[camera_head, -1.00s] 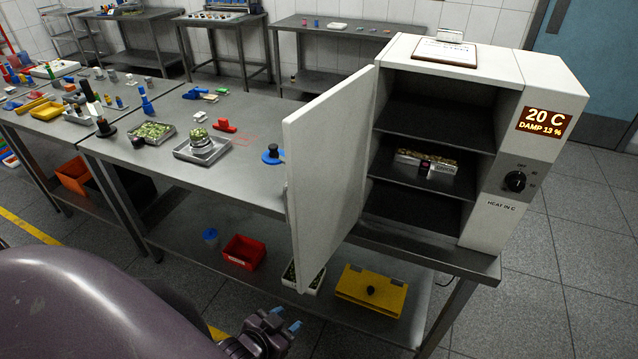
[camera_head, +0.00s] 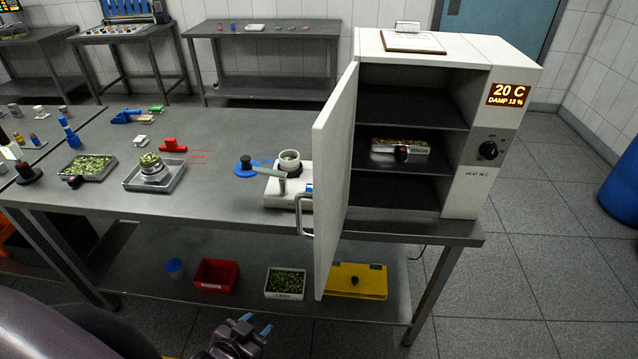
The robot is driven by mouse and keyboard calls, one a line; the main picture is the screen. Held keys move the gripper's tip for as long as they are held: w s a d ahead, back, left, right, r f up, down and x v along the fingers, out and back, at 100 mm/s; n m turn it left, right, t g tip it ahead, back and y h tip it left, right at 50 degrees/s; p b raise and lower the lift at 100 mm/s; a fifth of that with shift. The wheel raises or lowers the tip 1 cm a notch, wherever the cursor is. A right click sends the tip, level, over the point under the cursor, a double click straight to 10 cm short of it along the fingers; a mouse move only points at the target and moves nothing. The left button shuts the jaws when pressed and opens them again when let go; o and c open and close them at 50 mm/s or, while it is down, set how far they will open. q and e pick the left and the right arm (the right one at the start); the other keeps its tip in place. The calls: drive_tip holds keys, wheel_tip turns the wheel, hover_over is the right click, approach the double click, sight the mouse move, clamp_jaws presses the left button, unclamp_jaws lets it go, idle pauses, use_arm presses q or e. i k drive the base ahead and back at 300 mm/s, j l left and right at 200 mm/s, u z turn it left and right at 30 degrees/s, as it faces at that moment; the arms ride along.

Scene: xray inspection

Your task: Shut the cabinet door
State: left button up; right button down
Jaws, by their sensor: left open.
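The white cabinet (camera_head: 462,200) stands at the right end of the steel table. Its door (camera_head: 333,190) is swung wide open toward me, hinged on the cabinet's left side. A metal handle (camera_head: 303,215) shows on the door's outer face. Inside are dark shelves, and a tray with a dark knob (camera_head: 400,147) sits on the middle one. My left gripper (camera_head: 254,332) is open and empty, low at the bottom of the view, below and left of the door and apart from it. My right gripper is not in view.
The steel table (camera_head: 225,205) holds trays of green pieces (camera_head: 88,166), a red block and a white device (camera_head: 285,192) close to the door. A red bin (camera_head: 216,274) and a yellow box (camera_head: 358,281) are on the lower shelf.

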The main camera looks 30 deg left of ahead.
sight(332, 130)
drive_tip(key=j+z, duration=0.1)
drive_tip(key=j, duration=0.45)
drive_tip(key=k+j+z, duration=0.1)
drive_tip(key=j, duration=0.4)
drive_tip(key=k+j+z, duration=0.15)
drive_tip(key=j, duration=0.4)
drive_tip(key=i+j+z, duration=0.2)
drive_tip(key=k+l, duration=0.05)
drive_tip(key=k, duration=0.05)
